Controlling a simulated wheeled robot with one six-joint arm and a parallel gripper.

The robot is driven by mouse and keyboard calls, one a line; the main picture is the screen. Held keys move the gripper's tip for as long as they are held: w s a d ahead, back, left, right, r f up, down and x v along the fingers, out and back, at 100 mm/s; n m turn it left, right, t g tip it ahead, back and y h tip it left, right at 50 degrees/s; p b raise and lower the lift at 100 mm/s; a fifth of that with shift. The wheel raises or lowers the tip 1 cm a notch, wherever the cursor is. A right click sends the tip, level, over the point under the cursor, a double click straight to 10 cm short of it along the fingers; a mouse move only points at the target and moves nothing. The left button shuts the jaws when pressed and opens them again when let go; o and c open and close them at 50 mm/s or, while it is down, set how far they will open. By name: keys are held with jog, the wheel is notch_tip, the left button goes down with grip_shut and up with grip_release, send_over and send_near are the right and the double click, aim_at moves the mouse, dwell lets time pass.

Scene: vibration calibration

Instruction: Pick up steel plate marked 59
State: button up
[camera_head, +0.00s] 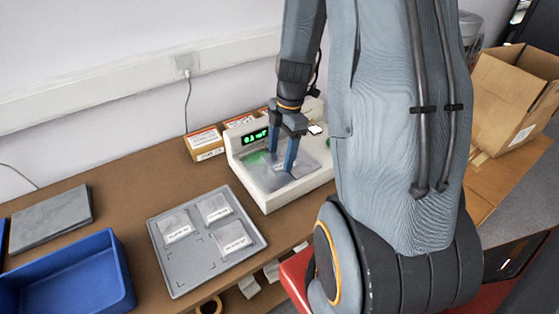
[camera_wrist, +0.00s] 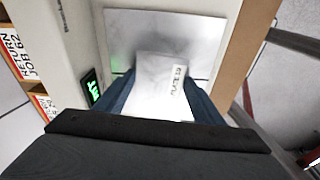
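A thin light-grey steel plate (camera_wrist: 158,80) with a white label lies over the metal pan (camera_wrist: 205,28) of the white weighing device. The label seems to start with "PLATE"; its number is too blurred to read surely. My gripper (camera_wrist: 160,88) points down at it, with one blue finger along each side of the plate. In the head view, my gripper (camera_head: 282,158) is over the device (camera_head: 268,197), and its fingers partly hide the plate. I cannot tell whether the fingers press on the plate or stand slightly apart from it.
A grey tray (camera_head: 183,285) holds several labelled plates, with one corner spot empty. A blue bin (camera_head: 75,275) and a grey slab (camera_head: 50,218) are at left. Small label boxes (camera_head: 205,143) stand behind the device. An open cardboard box (camera_head: 510,100) is at right.

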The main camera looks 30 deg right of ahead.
jog(key=c, duration=0.9)
jog(key=shift+o, duration=0.2)
jog(key=shift+r, duration=0.1)
